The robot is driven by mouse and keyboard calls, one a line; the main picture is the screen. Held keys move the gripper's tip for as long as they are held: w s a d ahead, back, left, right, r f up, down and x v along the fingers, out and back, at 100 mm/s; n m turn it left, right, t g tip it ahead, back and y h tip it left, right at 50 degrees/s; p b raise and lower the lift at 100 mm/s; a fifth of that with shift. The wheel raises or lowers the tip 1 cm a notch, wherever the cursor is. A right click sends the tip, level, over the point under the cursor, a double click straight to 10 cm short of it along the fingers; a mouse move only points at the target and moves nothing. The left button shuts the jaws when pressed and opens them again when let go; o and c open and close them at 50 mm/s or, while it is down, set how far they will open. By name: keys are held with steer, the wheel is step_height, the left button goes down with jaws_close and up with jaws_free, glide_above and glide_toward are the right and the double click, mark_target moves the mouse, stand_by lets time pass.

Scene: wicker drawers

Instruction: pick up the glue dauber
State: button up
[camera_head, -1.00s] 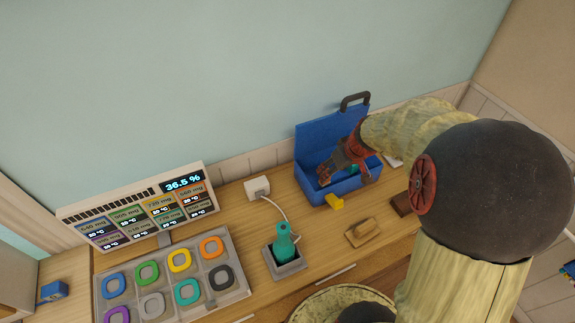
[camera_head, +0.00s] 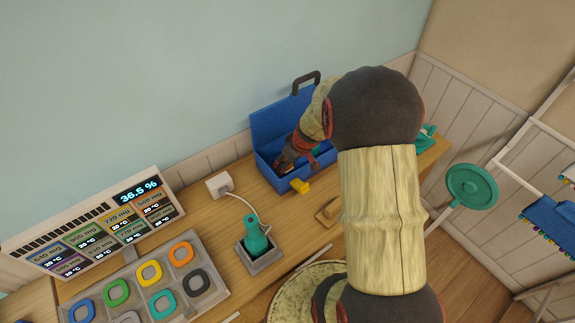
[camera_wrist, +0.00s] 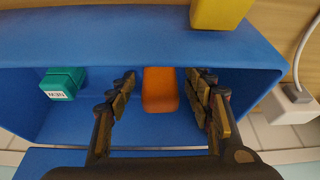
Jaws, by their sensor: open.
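In the wrist view, an orange rounded piece (camera_wrist: 160,90) lies in the blue toolbox (camera_wrist: 100,30), and I cannot tell for certain that it is the glue dauber. My gripper (camera_wrist: 162,78) is open, with one finger on each side of the orange piece and a gap on both sides. A teal item with a white label (camera_wrist: 62,84) lies at the left inside the box, clear of the fingers. In the head view, my gripper (camera_head: 287,160) reaches down into the open toolbox (camera_head: 262,168), and the orange piece is not clearly visible there.
The toolbox walls stand close around my gripper, and a yellow latch (camera_wrist: 218,12) sticks out in front. A wooden block (camera_head: 327,212), a teal tool in a grey holder (camera_head: 255,236), a white plug (camera_head: 219,184) and a tray of coloured rings (camera_head: 205,298) are nearby.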

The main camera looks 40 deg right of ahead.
steer(key=shift+c, duration=0.3)
steer(key=c, duration=1.1)
steer(key=shift+c, duration=0.6)
steer(key=shift+r, duration=0.15)
steer(key=shift+r, duration=0.45)
step_height(320, 180, up, 2)
steer(key=shift+r+p, duration=0.25)
steer(key=shift+p, duration=0.35)
steer(key=s+a+r+p, duration=0.2)
steer(key=s+a+r, duration=0.4)
steer(key=s+r, duration=0.3)
steer(key=s, duration=0.3)
steer(key=shift+s+r, duration=0.25)
steer(key=shift+s, duration=0.1)
